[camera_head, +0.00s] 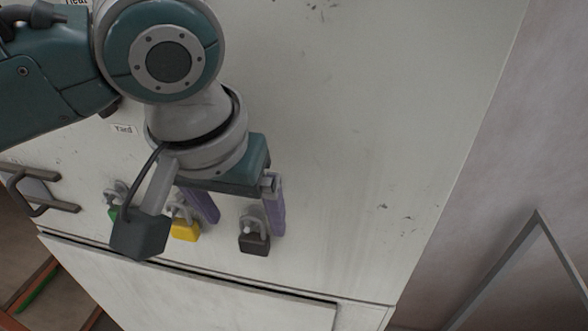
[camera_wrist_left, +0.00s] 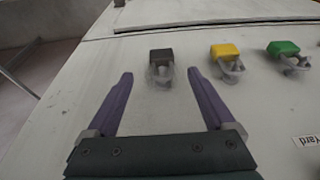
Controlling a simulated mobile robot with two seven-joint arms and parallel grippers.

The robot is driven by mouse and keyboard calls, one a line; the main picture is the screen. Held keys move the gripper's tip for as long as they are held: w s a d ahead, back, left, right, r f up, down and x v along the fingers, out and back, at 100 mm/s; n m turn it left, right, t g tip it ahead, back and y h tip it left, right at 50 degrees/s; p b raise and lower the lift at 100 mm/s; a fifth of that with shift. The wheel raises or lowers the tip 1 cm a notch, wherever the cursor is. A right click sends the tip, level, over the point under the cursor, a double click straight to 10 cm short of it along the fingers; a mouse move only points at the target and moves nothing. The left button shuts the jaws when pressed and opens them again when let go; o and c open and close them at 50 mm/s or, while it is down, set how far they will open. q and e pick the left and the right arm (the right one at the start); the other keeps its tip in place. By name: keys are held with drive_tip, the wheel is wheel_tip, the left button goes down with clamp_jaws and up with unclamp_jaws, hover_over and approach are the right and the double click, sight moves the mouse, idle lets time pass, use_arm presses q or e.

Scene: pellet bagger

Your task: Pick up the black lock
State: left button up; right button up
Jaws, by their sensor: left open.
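The black lock (camera_head: 254,243) hangs by its shackle from a fitting on the pale panel, at the right end of a row of locks. In the left wrist view the black lock (camera_wrist_left: 161,56) lies ahead of and between my two finger lines, beyond the fingertips. My left gripper (camera_head: 246,226) is open and empty, with purple fingers close to the panel. It also shows in the left wrist view (camera_wrist_left: 160,72). In the head view one finger is beside the black lock. I see no contact with it. My right gripper is not in view.
A yellow lock (camera_head: 186,232) and a green lock (camera_wrist_left: 283,48) hang in the same row. A metal handle (camera_head: 38,197) sticks out at the left. A ledge or lower door (camera_head: 200,287) runs below the locks. The panel to the right is bare.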

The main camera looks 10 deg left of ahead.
sight(248, 226)
use_arm(q)
drive_tip(key=x, duration=0.6)
drive_tip(key=shift+w+a+f, duration=0.2)
drive_tip(key=shift+w+f, duration=0.1)
drive_tip(key=shift+f, duration=0.05)
clamp_jaws()
idle(0.5)
